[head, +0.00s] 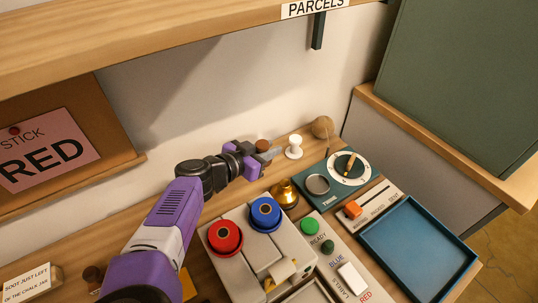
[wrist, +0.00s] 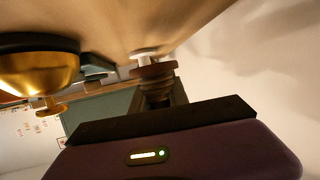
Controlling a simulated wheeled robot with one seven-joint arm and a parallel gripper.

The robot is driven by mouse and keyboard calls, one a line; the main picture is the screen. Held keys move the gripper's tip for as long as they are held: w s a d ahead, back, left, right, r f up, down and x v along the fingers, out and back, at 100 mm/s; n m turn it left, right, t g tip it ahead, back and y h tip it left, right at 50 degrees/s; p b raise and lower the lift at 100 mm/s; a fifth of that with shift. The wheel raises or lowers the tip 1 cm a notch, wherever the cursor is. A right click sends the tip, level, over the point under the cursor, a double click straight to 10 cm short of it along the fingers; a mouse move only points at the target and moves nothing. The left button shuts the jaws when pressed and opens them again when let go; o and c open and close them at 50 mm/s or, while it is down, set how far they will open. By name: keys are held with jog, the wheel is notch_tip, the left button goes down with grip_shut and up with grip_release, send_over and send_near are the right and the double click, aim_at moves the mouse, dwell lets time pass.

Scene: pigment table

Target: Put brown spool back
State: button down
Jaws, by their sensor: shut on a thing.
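The brown spool (head: 262,146) is in my gripper (head: 266,156), near the wall at the back of the table. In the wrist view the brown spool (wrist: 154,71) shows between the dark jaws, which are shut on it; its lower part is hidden. A white spool (head: 294,147) stands upright on the table just to the right of my gripper. The white spool also shows just beyond the brown one in the wrist view (wrist: 143,55). I cannot tell whether the brown spool touches the table.
A ball of twine (head: 322,127) sits right of the white spool. A brass bell (head: 285,193) stands in front of my gripper. A dial panel (head: 350,165), a box with red and blue knobs (head: 238,262) and an empty blue tray (head: 466,258) fill the right. A shelf (head: 150,45) overhangs.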

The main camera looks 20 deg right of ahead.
notch_tip(320, 180, down, 2)
jog(key=shift+f, duration=0.25)
jog(key=shift+f+b, duration=0.35)
jog(key=shift+f, duration=0.05)
jog(key=shift+f, duration=0.1)
